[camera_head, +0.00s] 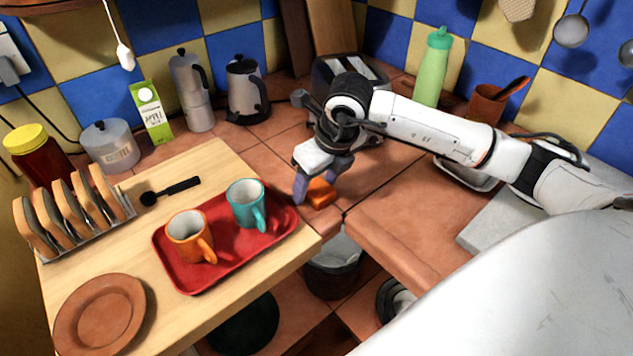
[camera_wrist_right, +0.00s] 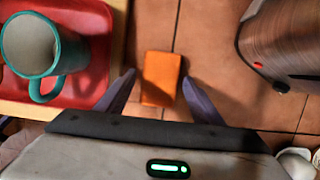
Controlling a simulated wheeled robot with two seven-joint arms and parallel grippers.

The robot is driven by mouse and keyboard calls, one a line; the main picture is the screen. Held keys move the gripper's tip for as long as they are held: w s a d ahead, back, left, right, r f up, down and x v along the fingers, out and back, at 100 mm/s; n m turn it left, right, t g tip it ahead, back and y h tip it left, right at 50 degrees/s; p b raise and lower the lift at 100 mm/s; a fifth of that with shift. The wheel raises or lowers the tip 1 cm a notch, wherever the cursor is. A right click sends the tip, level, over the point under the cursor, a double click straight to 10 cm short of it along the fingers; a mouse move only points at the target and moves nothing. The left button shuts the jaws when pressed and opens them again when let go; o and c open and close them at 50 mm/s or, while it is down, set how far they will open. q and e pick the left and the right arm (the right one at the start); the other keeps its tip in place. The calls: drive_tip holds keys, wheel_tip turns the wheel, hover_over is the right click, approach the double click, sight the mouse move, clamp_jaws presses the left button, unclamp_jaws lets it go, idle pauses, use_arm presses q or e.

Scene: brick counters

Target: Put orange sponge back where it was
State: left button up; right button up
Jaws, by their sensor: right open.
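The orange sponge (camera_head: 320,193) lies on the tiled counter, just right of the red tray. In the right wrist view the sponge (camera_wrist_right: 161,78) shows as an upright orange block shape between the tips of my open right gripper (camera_wrist_right: 160,92). In the head view my right gripper (camera_head: 318,186) reaches down over the sponge, its fingers on either side of it. I cannot tell whether the fingers touch it. My left gripper is not in view.
A red tray (camera_head: 225,255) with an orange mug (camera_head: 188,237) and a teal mug (camera_head: 246,203) is left of the sponge. A toaster (camera_head: 342,76) stands behind. The counter's front edge and a bin (camera_head: 333,270) are close below. Bare counter (camera_head: 405,222) lies right.

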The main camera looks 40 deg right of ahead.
drive_tip(key=v, duration=1.2)
drive_tip(key=shift+b, duration=0.3)
